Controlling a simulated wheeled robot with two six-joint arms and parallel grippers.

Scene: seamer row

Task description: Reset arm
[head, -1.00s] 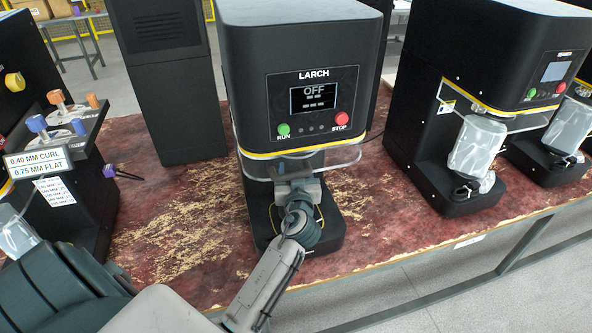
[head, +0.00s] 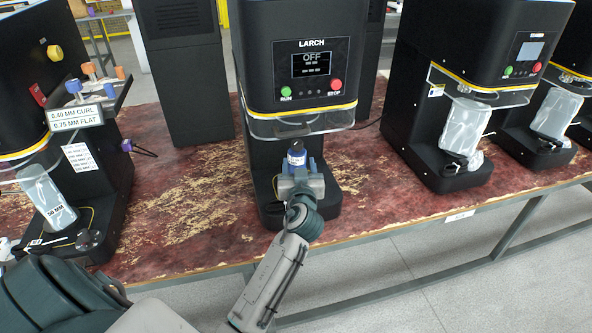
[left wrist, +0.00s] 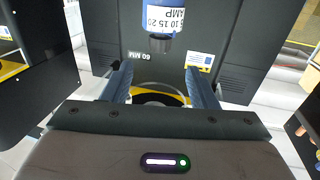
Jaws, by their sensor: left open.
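The LARCH seamer (head: 300,100) stands in the middle of the head view, its display reading OFF. My left gripper (head: 297,172) is in front of its lower opening, above the black base (head: 322,207). It is open. Just beyond the jaws is a small upright blue cylinder with a white label (head: 296,155). In the left wrist view the cylinder (left wrist: 165,20) is at the top centre, ahead of the open jaws (left wrist: 159,75). My right gripper is not in view.
A clear guard (head: 300,125) juts out above my gripper. Similar black machines stand left (head: 50,110) and right (head: 450,100), with clear bags or containers at their fronts.

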